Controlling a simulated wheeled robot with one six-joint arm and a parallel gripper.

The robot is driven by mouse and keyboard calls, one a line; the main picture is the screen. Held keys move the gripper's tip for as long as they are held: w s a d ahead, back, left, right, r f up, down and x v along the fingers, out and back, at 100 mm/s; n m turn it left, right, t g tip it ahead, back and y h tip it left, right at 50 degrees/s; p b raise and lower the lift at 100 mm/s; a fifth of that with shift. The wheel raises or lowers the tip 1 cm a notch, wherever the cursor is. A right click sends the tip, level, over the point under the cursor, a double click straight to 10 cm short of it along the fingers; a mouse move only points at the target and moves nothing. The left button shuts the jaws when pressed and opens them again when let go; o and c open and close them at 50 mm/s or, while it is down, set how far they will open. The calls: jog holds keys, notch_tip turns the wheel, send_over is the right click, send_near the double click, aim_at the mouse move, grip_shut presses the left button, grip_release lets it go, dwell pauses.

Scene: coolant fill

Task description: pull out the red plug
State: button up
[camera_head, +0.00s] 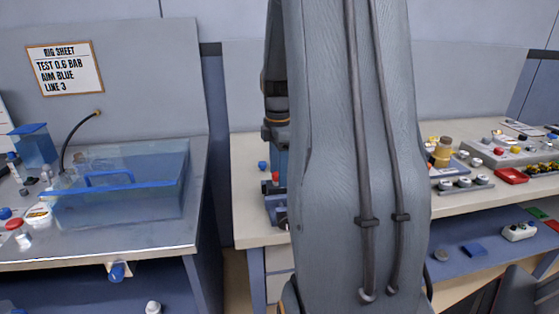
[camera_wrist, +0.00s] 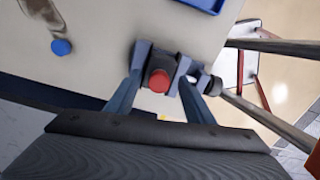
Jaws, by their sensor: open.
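The red plug (camera_wrist: 159,81) shows in the wrist view as a round red cap with a dark collar behind it. My gripper (camera_wrist: 162,70) is open, with one finger on each side of the plug. A gap seems to show on the left side; whether the right finger touches it I cannot tell. In the head view a small red piece (camera_head: 275,177), likely the same plug, shows at the left edge of my arm, above a dark blue block (camera_head: 276,207). My arm hides most of that spot and my gripper there.
A blue-capped piece (camera_wrist: 61,47) lies to the left on the pale bench. A blue tray (camera_wrist: 204,4) is at the top. A water tank (camera_head: 125,205) stands on the left bench. Switch boxes and a red tray (camera_head: 510,175) are on the right.

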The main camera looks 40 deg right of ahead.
jog(key=shift+f, duration=0.15)
jog(key=c, duration=1.1)
jog(key=shift+o, duration=1.1)
jog(key=shift+c, duration=0.3)
jog(key=shift+r+p, duration=0.4)
jog(key=shift+p, duration=0.1)
jog(key=shift+r+p, duration=2.05)
jog(key=shift+r, duration=0.1)
